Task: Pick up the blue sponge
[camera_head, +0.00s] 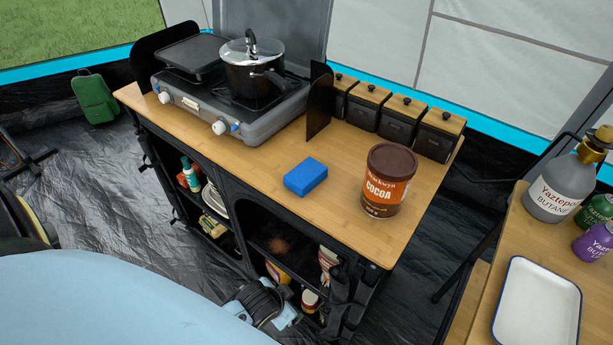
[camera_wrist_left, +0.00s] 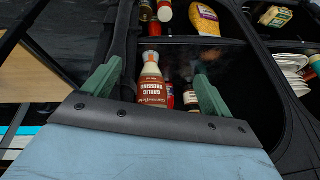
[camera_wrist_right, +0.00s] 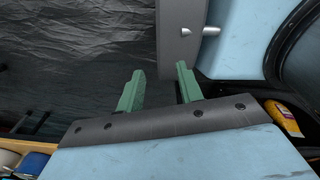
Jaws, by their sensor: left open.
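A blue sponge (camera_head: 305,176) lies flat on the wooden counter top (camera_head: 262,150), between the stove and the cocoa tub. It is clear of both and nothing covers it in the head view. My left gripper (camera_wrist_left: 158,76) is open and empty in the left wrist view, facing the shelves under the counter, with bottles beyond its fingers. My right gripper (camera_wrist_right: 160,70) has its green fingers apart with nothing between them, over the dark floor. Neither gripper's fingers show clearly in the head view, and neither is at the sponge.
A brown cocoa tub (camera_head: 389,180) stands right of the sponge. A gas stove (camera_head: 232,125) with a pot (camera_head: 254,75) is behind left, beside a black upright panel (camera_head: 320,100). Several lidded black canisters (camera_head: 401,120) line the back edge. The counter's front strip is clear.

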